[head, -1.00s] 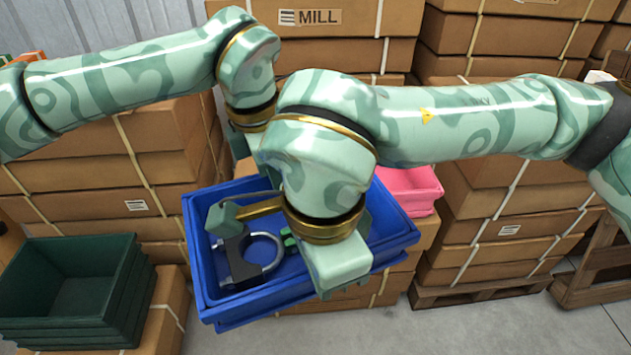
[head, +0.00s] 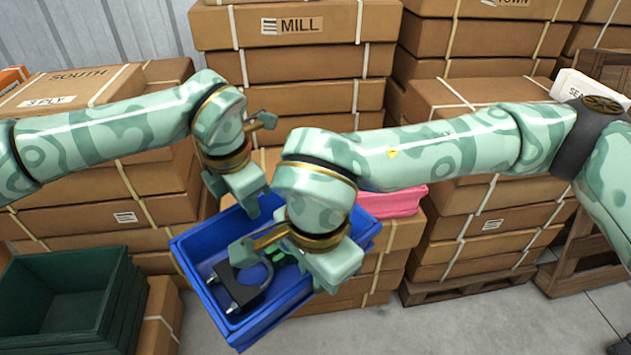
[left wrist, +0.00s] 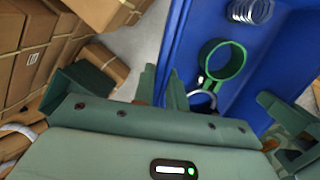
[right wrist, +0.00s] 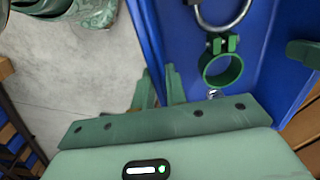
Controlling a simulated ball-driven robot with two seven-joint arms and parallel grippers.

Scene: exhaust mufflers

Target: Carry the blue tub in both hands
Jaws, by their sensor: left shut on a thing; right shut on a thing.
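The blue tub (head: 200,240) is in the middle of the head view, turned askew in the picture. My left gripper (head: 253,208) is shut on its far rim; the left wrist view shows the fingers (left wrist: 160,82) on the tub wall (left wrist: 181,40). My right gripper (head: 328,282) is shut on the near right rim; its fingers (right wrist: 160,88) show on the wall (right wrist: 149,35) in the right wrist view. Inside lie a dark clamp with a grey U-bolt (head: 238,292) and a green ring clamp (right wrist: 222,66). A metal coil (left wrist: 250,11) shows too. My right arm hides part of the tub.
A pink tub (head: 398,201) stands on boxes behind the blue tub. Stacked dark green tubs (head: 55,295) stand at the left. Cardboard box stacks (head: 300,65) fill the back, with more on a pallet (head: 465,285) at the right. Grey floor (head: 480,325) is clear at the front right.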

